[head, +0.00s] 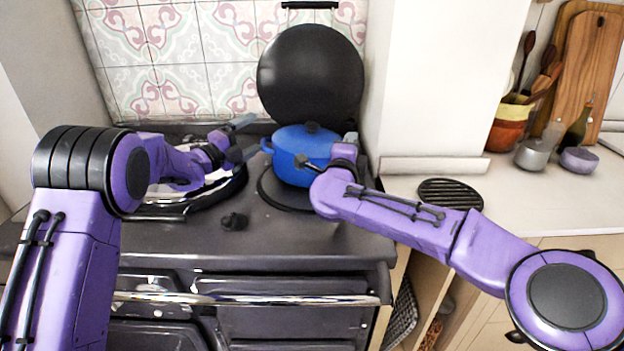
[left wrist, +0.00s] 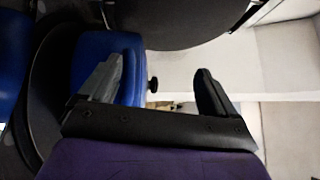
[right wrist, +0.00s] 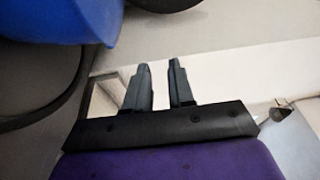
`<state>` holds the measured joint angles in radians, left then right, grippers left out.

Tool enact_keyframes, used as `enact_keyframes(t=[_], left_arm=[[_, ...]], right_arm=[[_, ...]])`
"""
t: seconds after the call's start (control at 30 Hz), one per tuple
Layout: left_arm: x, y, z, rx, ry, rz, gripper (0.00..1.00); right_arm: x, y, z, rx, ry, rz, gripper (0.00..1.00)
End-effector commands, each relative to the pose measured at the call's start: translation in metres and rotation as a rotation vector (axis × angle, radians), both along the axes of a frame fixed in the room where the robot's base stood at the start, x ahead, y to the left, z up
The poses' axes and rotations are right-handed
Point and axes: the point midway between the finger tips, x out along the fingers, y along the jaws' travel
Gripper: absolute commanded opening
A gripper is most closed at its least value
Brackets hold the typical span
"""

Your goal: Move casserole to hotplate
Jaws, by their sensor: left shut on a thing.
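The blue casserole (head: 298,150), with a black lid knob, is over the right hotplate (head: 275,193) of the dark range cooker. I cannot tell whether it touches the plate. My left gripper (head: 241,138) is at the casserole's left handle and shut on it. The left wrist view shows the blue casserole (left wrist: 88,58) behind one finger, but the grip itself is unclear. My right gripper (head: 351,143) is by the casserole's right side, partly hidden by my arm. In the right wrist view its fingers (right wrist: 160,85) stand apart with nothing visible between them; the casserole (right wrist: 60,22) is beside them.
A raised round black lid (head: 311,75) stands behind the right hotplate. The left hotplate's lid (head: 190,195) looks lowered. A black trivet (head: 452,192) lies on the counter at right, with bare counter around it. An orange pot (head: 508,125) of utensils stands farther back.

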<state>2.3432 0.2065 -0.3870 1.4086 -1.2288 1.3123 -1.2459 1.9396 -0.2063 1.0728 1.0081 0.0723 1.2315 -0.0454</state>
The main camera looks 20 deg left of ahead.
Motion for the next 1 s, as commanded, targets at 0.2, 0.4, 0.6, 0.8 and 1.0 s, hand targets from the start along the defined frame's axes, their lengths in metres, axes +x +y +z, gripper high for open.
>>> enact_keyframes(t=[0.2,0.4,0.6,0.8,1.0], left_arm=[[-0.022,0.009,0.002,-0.003,-0.010,0.000,0.80],[-0.023,0.009,0.000,-0.002,-0.006,-0.002,0.80],[-0.023,0.009,-0.001,-0.002,-0.005,-0.001,0.80],[-0.023,0.009,-0.001,-0.002,-0.003,-0.001,0.80],[-0.023,0.009,-0.001,-0.002,-0.003,-0.001,0.80]], right_arm=[[0.000,-0.001,0.001,0.000,0.000,-0.002,0.23],[0.000,-0.003,0.000,0.000,0.000,-0.004,0.23],[0.000,-0.002,0.000,0.000,0.000,-0.003,0.66],[0.000,-0.002,0.000,0.000,0.000,-0.003,0.66],[-0.011,-0.001,0.001,-0.001,-0.001,0.000,0.66]])
